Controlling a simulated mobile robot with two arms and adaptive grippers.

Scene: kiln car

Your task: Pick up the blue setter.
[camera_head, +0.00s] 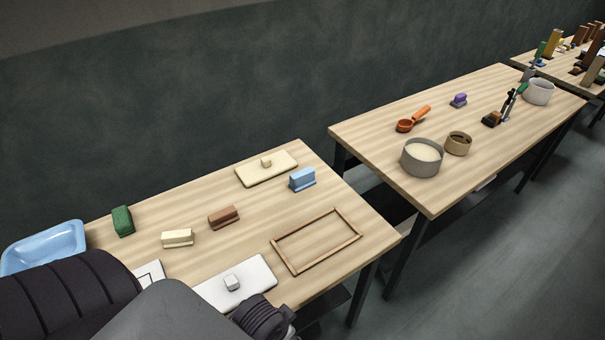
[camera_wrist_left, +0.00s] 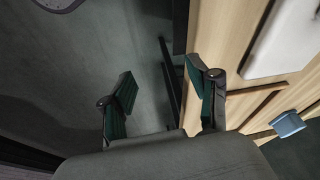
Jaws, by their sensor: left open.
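The blue setter (camera_head: 302,180) is a small light-blue block with a wider base, on the near wooden table toward its far right side. It also shows in the left wrist view (camera_wrist_left: 287,124), at the lower right. My left gripper (camera_wrist_left: 160,95) is open, its two dark-green-padded fingers spread with nothing between them. In the left wrist view it is over the floor beside the table edge, well apart from the blue setter. In the head view dark parts of my arm fill the bottom left, and the left fingers cannot be made out. My right gripper is not in view.
On the near table (camera_head: 335,208) are a thin wooden frame (camera_head: 316,241), a white slab (camera_head: 236,287), a cream slab (camera_head: 266,169), brown (camera_head: 223,217), cream (camera_head: 177,238) and green (camera_head: 122,221) blocks, and a blue tray (camera_head: 42,247). A second table with bowls stands right, across a gap.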

